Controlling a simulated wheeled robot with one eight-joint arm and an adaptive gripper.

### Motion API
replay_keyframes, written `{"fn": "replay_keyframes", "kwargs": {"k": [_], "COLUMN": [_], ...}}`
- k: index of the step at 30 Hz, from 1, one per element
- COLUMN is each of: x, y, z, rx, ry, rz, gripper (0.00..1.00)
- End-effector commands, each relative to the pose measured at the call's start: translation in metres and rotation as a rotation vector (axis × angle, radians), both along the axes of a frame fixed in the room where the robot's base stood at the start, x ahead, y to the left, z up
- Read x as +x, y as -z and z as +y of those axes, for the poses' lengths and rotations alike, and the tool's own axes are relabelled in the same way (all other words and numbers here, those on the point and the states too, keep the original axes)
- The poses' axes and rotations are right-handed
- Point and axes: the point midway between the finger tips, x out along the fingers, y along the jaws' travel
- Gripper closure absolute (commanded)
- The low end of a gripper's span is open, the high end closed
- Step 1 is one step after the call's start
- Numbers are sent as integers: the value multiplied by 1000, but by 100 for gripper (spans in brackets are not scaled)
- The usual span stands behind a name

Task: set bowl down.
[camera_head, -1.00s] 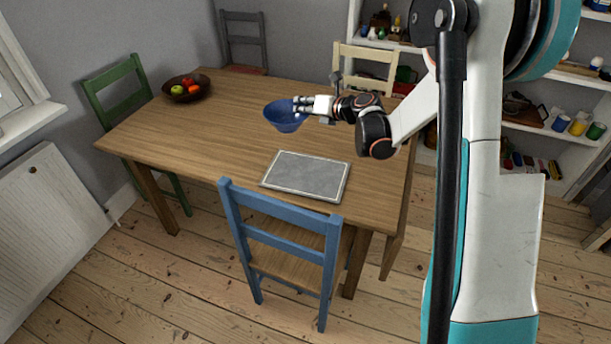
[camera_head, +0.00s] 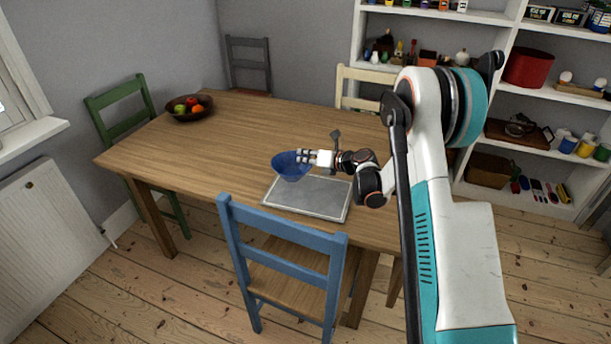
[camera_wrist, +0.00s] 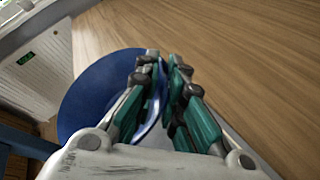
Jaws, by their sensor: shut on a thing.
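A blue bowl (camera_head: 289,168) is held upright by its right-hand rim in my gripper (camera_head: 308,157). It overlaps the far left part of a grey rectangular tray (camera_head: 325,197) on the wooden table; I cannot tell whether its base touches the tray. In the wrist view the bowl (camera_wrist: 88,92) fills the left side, with its wall between the fingers of my gripper (camera_wrist: 164,75). A pale strip of the tray shows below the fingers there.
The wooden table (camera_head: 235,130) is mostly bare. A dark bowl of fruit (camera_head: 190,113) stands at its far left corner. A blue chair (camera_head: 285,255) stands at the near edge, a green chair (camera_head: 125,110) at the left. Shelves (camera_head: 540,90) line the back right.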

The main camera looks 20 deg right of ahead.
Motion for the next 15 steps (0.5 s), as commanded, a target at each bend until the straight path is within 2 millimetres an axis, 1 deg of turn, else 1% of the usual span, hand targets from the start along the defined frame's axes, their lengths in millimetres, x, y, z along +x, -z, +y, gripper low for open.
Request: {"fn": "replay_keyframes", "kwargs": {"k": [1,8,15], "x": [0,0,0], "y": [8,21,54], "z": [0,0,0], "rx": [1,1,1], "ry": [1,0,0], "rz": [0,1,1], "gripper": [100,100,100]}}
